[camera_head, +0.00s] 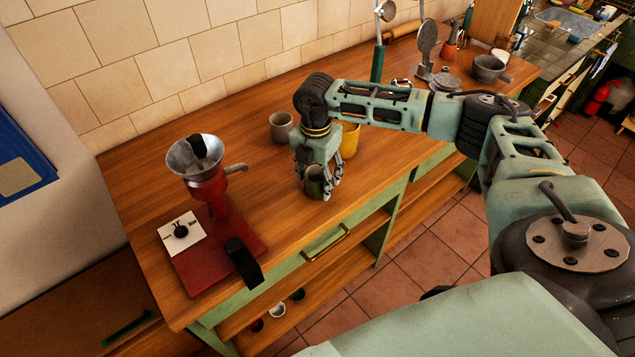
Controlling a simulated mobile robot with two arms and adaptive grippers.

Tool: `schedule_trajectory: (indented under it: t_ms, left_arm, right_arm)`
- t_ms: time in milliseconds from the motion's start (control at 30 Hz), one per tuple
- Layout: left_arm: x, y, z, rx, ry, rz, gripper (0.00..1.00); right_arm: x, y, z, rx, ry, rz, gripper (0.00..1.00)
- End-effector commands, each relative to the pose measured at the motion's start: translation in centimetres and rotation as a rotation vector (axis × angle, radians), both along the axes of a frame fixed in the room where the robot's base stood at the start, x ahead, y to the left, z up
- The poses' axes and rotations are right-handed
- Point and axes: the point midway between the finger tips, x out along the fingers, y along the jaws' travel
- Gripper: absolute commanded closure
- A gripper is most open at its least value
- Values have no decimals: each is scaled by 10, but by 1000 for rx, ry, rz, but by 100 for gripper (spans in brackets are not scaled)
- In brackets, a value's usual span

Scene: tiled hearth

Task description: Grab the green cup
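The green cup (314,186) is small and dark green and stands upright on the wooden counter near its front edge. My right gripper (318,178) points down over it from above, with its fingers on both sides of the cup. The fingers and palm hide part of the cup's rim and sides. I cannot tell whether the fingers press on the cup or stand slightly apart from it. My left gripper is not in view.
A grey cup (281,127) stands behind my gripper, and a yellow cup (349,142) stands close by, partly hidden by my arm. A red grinder (208,190) with a metal funnel stands on a red base to the left. A grey bowl (488,69) is farther back.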

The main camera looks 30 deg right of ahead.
Motion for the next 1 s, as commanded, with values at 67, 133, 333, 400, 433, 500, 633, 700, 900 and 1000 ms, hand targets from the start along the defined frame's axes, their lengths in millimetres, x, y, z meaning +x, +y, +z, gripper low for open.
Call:
schedule_trajectory:
  t_ms: [67, 133, 333, 400, 433, 500, 633, 700, 900, 1000]
  left_arm:
    - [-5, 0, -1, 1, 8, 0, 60]
    - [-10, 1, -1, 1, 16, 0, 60]
    - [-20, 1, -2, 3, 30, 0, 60]
    - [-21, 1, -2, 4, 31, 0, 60]
    - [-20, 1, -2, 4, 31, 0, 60]
    - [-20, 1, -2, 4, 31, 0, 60]
    - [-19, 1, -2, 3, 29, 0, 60]
    - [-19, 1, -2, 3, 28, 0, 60]
    - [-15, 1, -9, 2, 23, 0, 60]
    - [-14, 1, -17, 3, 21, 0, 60]
  right_arm:
    - [0, 0, 0, 0, 0, 0, 52]
    - [0, 0, 0, 0, 0, 0, 58]
    - [0, 0, 0, 0, -1, 1, 76]
    - [0, 0, 1, 0, -1, 1, 82]
    - [0, 0, 1, 0, -1, 1, 84]
    - [0, 0, 1, 1, -2, 0, 85]
    - [0, 0, 1, 1, -2, 0, 85]
    - [1, 0, 2, 1, -2, 0, 85]
    - [1, 0, 14, 0, -4, 1, 85]
    - [2, 1, 29, 1, -7, 2, 85]
